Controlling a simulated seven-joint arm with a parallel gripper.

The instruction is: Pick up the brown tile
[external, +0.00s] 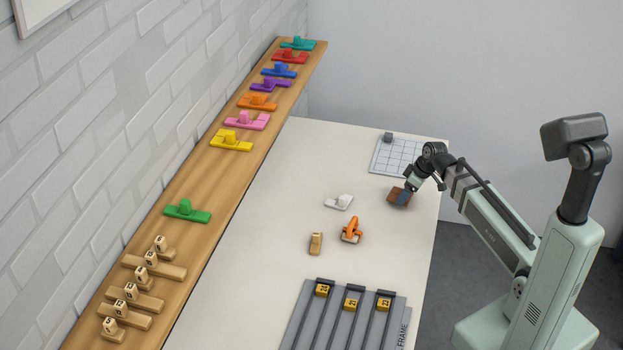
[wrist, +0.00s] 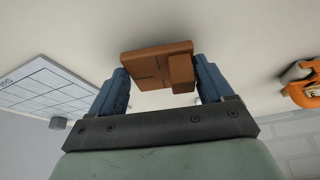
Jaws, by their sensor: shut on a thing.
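In the external view the brown tile (external: 397,196) is at the right part of the white table, under my gripper (external: 406,195). I cannot tell whether it touches the table. Part of it is hidden by a finger in the external view.
A white grid board (external: 397,155) with a small grey cube (external: 388,137) lies behind. An orange piece (external: 352,230), a white piece (external: 340,201) and a tan block (external: 315,243) stand nearby. A grey slotted frame (external: 340,325) is at the front. A wooden shelf (external: 190,160) holds several coloured pieces.

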